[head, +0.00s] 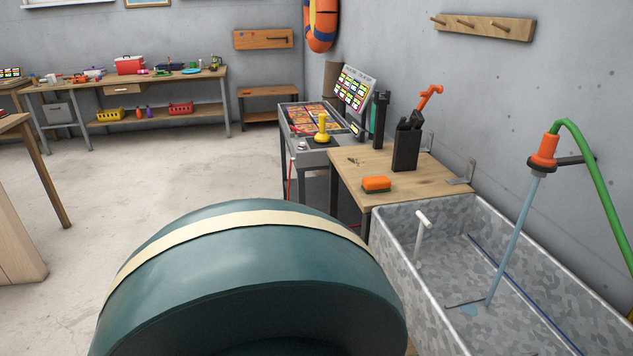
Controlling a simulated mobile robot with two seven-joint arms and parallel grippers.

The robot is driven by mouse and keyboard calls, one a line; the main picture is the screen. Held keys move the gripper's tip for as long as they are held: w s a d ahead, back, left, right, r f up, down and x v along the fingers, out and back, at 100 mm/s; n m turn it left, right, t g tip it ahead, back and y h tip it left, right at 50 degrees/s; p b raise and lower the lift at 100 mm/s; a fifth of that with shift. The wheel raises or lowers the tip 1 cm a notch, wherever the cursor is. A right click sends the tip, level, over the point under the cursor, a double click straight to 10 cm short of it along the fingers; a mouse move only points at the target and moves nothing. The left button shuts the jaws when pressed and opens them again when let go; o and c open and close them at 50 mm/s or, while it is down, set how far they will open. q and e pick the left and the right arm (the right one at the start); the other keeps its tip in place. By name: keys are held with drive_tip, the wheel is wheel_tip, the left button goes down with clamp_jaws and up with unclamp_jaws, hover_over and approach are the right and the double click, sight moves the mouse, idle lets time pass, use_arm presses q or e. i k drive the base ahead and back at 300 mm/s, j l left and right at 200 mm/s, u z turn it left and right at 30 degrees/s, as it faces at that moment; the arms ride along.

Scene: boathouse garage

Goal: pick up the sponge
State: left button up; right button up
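The sponge (376,184) is a small orange block with a dark green underside. It lies flat near the front edge of a small wooden table (428,180) against the right wall, beside the metal trough. Nothing covers it in the head view. Neither of my grippers is in view, so where they are relative to the sponge does not show.
A large rounded teal shape with a cream band (250,218) fills the near middle. A grey trough (455,240) stands at right. A black holder (406,150) and an arcade-like cabinet (310,125) are behind the sponge. The floor at left (140,180) is open.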

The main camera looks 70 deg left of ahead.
sight(378, 183)
drive_tip(key=u, duration=2.05)
drive_tip(key=z, duration=0.7)
drive_tip(key=i+j+z, duration=0.15)
drive_tip(key=z, duration=0.2)
drive_tip(key=i+j+z, duration=0.1)
drive_tip(key=j+z, duration=0.55)
drive_tip(key=i+j+z, duration=0.15)
drive_tip(key=j, duration=0.45)
drive_tip(key=j+z, duration=0.15)
drive_tip(key=j, duration=0.4)
